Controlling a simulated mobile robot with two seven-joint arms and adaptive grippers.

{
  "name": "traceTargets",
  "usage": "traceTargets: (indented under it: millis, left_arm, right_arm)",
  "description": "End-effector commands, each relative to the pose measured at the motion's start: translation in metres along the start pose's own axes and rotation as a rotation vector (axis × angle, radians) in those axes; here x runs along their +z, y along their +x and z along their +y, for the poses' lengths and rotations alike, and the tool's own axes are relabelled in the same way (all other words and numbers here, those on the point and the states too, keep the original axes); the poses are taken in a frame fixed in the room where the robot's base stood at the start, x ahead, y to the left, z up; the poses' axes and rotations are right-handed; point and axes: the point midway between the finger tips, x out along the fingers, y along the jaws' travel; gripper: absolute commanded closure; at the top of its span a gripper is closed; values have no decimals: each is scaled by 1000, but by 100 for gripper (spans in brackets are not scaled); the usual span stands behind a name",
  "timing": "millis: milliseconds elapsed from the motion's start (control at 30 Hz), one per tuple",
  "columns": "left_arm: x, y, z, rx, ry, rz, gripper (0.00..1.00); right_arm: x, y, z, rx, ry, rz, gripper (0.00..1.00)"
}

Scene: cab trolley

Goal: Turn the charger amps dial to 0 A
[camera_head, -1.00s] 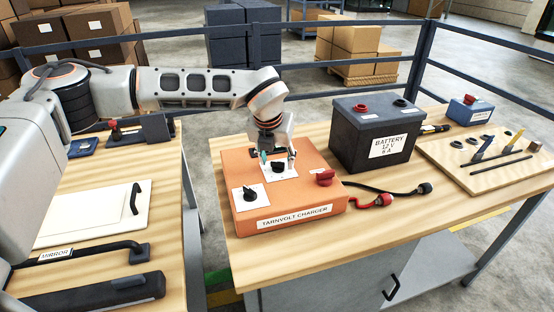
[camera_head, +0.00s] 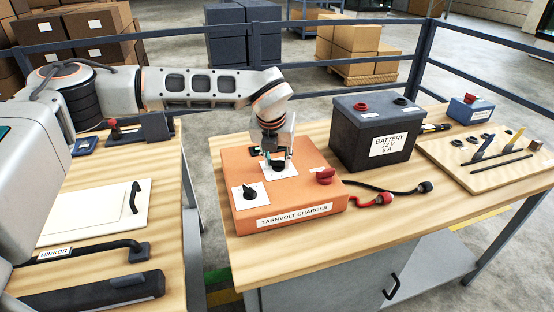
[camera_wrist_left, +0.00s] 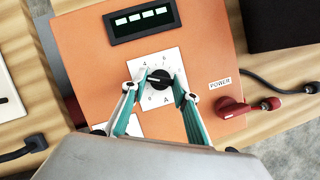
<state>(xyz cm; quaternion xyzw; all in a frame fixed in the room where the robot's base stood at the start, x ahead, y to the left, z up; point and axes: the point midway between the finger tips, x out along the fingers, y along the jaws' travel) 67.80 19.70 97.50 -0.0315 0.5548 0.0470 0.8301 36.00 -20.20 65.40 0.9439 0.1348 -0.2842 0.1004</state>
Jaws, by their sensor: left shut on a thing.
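The orange charger (camera_head: 232,160) sits on the wooden bench, labelled TARNVOLT CHARGER. Its amps dial (camera_wrist_left: 160,80) is a black knob on a white plate marked A, with numbers around it. A pale mark on the knob faces roughly left in the left wrist view; the number it meets is too small to tell. My left gripper (camera_head: 277,162) points down at the charger top, and its teal fingers (camera_wrist_left: 160,84) are shut on the knob's two sides. My right gripper is not in view.
A second black knob (camera_head: 250,193) is at the charger's front left. A red power knob (camera_head: 325,176) is at the right, near the red and black cable clamps (camera_head: 384,199). A battery (camera_head: 371,134) stands behind right. A display (camera_wrist_left: 142,19) shows several lit bars.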

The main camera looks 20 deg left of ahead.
Motion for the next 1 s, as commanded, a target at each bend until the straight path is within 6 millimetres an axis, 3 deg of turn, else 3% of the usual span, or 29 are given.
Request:
traceTargets:
  millis: [433,1000]
  left_arm:
    - [0,1,-4,141,-337,-1,92]
    - [2,0,-7,347,-837,-3,92]
  right_arm:
    - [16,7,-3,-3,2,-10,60]
    - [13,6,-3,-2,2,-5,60]
